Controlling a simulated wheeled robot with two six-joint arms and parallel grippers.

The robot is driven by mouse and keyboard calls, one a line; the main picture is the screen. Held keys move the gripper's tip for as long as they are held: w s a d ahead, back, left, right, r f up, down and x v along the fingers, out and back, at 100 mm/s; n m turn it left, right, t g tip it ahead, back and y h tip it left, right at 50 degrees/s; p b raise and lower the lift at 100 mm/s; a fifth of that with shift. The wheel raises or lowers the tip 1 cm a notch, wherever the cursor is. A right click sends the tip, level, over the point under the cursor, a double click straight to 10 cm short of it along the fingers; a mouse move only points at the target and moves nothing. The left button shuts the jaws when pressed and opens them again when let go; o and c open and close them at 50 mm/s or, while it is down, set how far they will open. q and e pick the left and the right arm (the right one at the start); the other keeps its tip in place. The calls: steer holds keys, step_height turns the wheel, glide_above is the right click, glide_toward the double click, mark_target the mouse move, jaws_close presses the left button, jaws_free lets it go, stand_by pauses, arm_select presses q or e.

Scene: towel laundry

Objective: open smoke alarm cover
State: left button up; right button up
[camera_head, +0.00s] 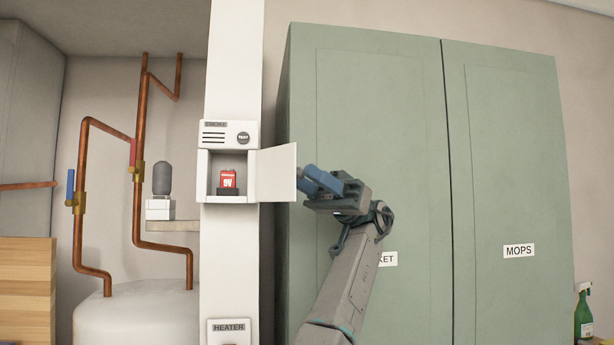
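The smoke alarm (214,133) is a white box on a white column, with a vent grille and a round dark test button (243,138). Its cover (274,173) stands swung open to the right, and a red 9V battery (228,179) shows in the open compartment. My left gripper (307,179), with blue fingers, is at the right edge of the cover, its tips close to that edge. I cannot tell whether they touch it. The fingers overlap from this angle, so their gap is hidden. My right gripper is out of view.
Tall green cabinets (510,180) stand behind and right of my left arm. Copper pipes (138,170) and a white tank (135,318) are left of the column. A heater switch plate (229,328) is low on the column. A green spray bottle (583,318) is at far right.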

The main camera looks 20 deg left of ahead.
arm_select(q)
steer(key=shift+r, duration=0.1)
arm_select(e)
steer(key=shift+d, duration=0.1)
